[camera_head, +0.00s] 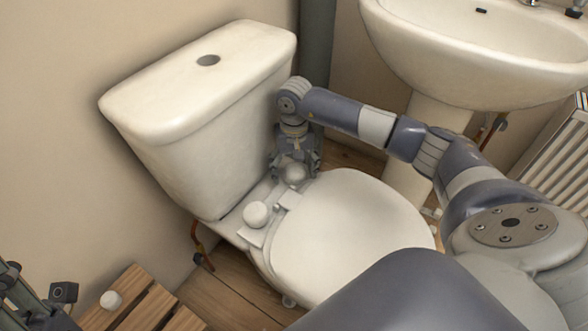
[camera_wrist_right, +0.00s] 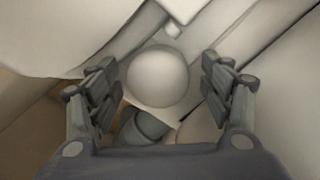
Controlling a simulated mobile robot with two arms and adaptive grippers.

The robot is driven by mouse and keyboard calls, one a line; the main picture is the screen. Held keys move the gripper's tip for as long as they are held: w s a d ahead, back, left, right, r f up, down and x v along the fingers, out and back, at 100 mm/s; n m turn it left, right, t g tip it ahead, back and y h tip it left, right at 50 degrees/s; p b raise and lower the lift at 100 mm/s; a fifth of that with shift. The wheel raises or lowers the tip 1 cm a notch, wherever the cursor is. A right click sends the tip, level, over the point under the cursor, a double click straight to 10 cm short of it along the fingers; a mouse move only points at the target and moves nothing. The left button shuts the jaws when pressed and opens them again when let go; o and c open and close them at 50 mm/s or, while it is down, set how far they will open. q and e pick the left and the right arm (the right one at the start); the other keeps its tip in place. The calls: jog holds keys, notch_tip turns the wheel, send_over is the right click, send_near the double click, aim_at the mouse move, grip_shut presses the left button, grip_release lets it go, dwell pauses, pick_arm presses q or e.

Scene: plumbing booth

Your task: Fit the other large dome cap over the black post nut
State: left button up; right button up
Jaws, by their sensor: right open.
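A large white dome cap (camera_head: 295,174) sits at the far hinge of the toilet seat, on a pale square plate. It also shows in the right wrist view (camera_wrist_right: 157,76), between the fingers of my right gripper (camera_head: 294,161), which is open with a gap on both sides of the cap. A second large white dome cap (camera_head: 256,214) sits at the near hinge. No black post nut shows; whatever is under the two domes is hidden. Part of my left gripper (camera_head: 22,290) shows at the lower left edge; its fingertips are not clear.
The closed toilet lid (camera_head: 350,235) lies in front of the hinges, and the cistern (camera_head: 200,130) rises behind them. A washbasin (camera_head: 480,50) stands at the right. A wooden slatted stool (camera_head: 135,312) with a small white cap (camera_head: 110,300) stands at lower left.

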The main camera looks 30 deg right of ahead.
notch_tip(320, 180, up, 12)
dwell(0.5)
dwell(0.6)
